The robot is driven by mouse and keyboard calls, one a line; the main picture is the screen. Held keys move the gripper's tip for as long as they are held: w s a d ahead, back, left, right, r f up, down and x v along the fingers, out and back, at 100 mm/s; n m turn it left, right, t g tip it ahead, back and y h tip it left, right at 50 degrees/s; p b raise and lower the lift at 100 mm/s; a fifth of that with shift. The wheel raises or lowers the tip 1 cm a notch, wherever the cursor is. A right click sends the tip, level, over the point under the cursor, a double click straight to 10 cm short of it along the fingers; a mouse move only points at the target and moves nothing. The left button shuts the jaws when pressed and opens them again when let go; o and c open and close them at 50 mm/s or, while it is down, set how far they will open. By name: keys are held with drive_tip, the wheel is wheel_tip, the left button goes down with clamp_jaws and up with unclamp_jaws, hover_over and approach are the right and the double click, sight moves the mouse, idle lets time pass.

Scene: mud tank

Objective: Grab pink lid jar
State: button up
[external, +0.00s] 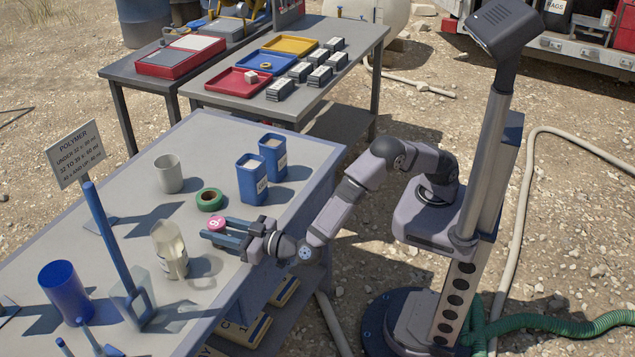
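The jar with a pink lid (217,223) stands on the grey table, and its lid carries a light mark. My gripper (220,232) is low over the table, coming in from the right, with its two dark fingers pointing left. The fingers are apart, and the lid shows at their tips. The jar's body is mostly hidden by the fingers. I cannot tell whether they touch or clasp it.
A green tape roll (210,199) lies just behind the jar. A cream pitcher (170,250) stands at the left front, a grey cup (169,174) further back. Two blue containers (252,180) stand behind my gripper. A polymer sign (76,152) rises at the left.

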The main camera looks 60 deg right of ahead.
sight(216, 222)
drive_tip(key=shift+c, duration=0.9)
drive_tip(key=shift+r, duration=0.1)
wheel_tip(216, 222, up, 10)
drive_tip(key=shift+f+p, duration=0.1)
drive_tip(key=shift+p, duration=0.3)
